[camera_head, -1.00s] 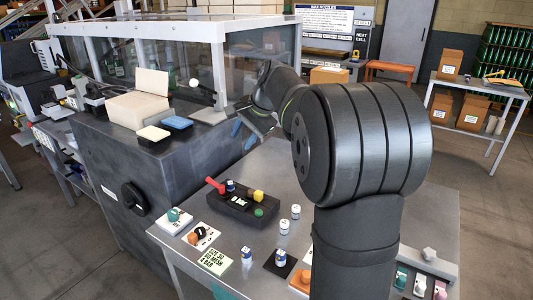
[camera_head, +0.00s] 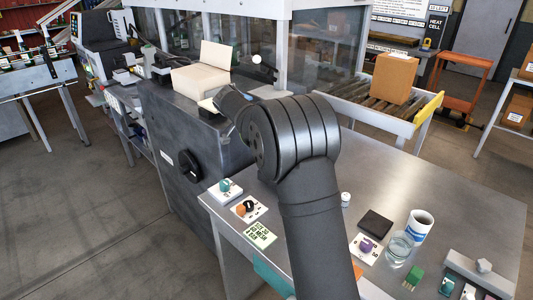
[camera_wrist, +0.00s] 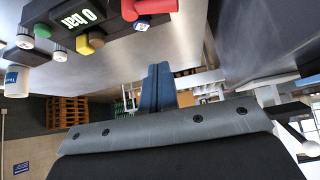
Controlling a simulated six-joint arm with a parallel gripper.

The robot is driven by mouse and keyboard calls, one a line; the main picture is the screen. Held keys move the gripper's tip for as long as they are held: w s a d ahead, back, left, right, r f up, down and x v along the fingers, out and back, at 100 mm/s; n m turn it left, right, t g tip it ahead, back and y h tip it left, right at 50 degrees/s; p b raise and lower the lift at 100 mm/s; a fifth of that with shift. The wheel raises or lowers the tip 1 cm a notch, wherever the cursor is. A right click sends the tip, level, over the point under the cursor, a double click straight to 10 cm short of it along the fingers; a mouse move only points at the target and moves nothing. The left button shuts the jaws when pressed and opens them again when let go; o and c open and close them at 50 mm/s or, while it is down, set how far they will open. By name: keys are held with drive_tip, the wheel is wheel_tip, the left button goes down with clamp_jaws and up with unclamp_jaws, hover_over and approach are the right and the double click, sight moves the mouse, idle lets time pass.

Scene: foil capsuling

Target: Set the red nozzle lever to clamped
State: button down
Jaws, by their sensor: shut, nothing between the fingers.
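The red nozzle lever (camera_wrist: 150,8) shows at the top edge of the wrist view, partly cut off. It belongs to a dark control box (camera_wrist: 62,14) with a green-lit display (camera_wrist: 76,18) reading 0 bar. My gripper (camera_wrist: 159,72) is shut and empty, its blue fingers held together in the middle of the wrist view. The fingers are apart from the lever, with a gap between them in the picture. In the head view my arm hides the control box and lever. I cannot tell which setting the lever is in.
Beside the lever on the box are a yellow knob (camera_wrist: 86,44) and a green button (camera_wrist: 42,30). The bench (camera_head: 440,190) holds a white-and-blue cup (camera_head: 418,225), a glass (camera_head: 399,248) and a dark block (camera_head: 375,224). The bench's back right is clear.

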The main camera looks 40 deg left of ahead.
drive_tip(key=shift+s+a+f+t, duration=0.1)
drive_tip(key=shift+s+a+t, duration=0.1)
drive_tip(key=shift+a, duration=0.2)
drive_tip(key=shift+s+a+t, duration=0.15)
drive_tip(key=shift+a+t, duration=0.05)
drive_tip(key=shift+a, duration=0.2)
drive_tip(key=shift+w, duration=0.1)
drive_tip(key=x, duration=1)
drive_tip(key=shift+d+f, duration=0.1)
drive_tip(key=shift+f, duration=0.05)
drive_tip(key=s, duration=0.3)
drive_tip(key=shift+f, duration=0.1)
drive_tip(key=shift+s+f, duration=0.15)
drive_tip(key=shift+s, duration=0.4)
